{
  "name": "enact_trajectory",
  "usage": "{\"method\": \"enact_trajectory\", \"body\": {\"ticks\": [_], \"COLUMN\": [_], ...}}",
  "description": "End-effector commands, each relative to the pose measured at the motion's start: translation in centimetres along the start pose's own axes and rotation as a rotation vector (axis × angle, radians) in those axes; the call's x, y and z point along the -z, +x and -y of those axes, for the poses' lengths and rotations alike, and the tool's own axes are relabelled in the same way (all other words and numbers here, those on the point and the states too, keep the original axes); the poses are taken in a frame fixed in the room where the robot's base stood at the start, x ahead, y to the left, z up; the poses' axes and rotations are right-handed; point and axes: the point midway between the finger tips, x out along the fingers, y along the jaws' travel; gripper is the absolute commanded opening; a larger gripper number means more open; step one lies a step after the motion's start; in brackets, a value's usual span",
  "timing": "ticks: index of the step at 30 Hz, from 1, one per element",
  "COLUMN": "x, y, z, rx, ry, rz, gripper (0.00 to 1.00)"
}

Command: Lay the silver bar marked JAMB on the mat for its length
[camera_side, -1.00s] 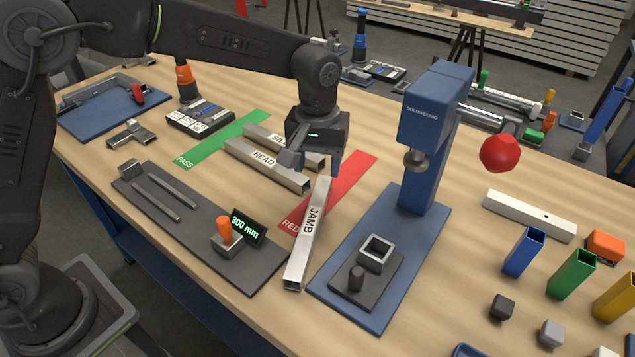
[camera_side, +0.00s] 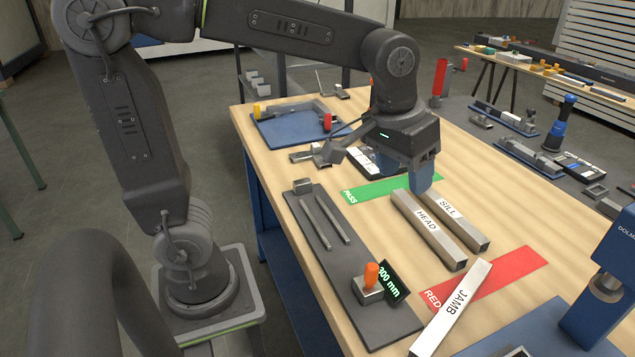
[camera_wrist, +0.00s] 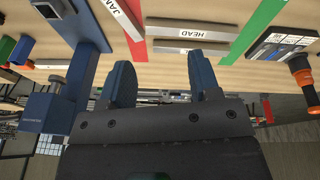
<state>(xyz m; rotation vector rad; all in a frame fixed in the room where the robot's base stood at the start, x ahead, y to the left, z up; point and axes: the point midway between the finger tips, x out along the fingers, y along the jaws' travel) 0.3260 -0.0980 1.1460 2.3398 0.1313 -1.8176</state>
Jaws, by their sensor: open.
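The silver bar marked JAMB (camera_side: 452,308) lies with part of its length over the red mat (camera_side: 515,272) and covers part of that mat's lettering. The wrist view also shows the JAMB bar (camera_wrist: 120,16) at its top edge. The green mat marked PASS (camera_side: 372,190) lies farther back. Silver bars marked HEAD (camera_side: 427,228) and SILL (camera_side: 457,222) lie side by side between the mats. My gripper (camera_side: 424,180) is open and empty, near the green mat's right end and the far ends of these two bars, away from the JAMB bar. Its two fingers (camera_wrist: 163,80) show apart in the wrist view.
A dark gauge plate (camera_side: 345,270) with rails, an orange knob (camera_side: 371,273) and a display reading 300 mm (camera_side: 391,281) lies at the bench's near edge. A blue press (camera_side: 605,280) stands at the right. A blue tray (camera_side: 290,128) is at the far left. Bare wood lies right of the SILL bar.

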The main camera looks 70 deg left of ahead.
Motion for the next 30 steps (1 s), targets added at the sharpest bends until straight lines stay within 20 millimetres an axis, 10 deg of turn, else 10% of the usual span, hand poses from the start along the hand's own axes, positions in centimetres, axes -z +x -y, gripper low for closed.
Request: {"method": "enact_trajectory", "body": {"ticks": [12,30], "x": [-10.4,-11.2], "y": [-1.3,-0.9], "z": [6.8,7.2], "rx": [0.009,0.015], "ry": [0.177,0.197], "rz": [-0.223,-0.241], "gripper": [0.57,0.57]}}
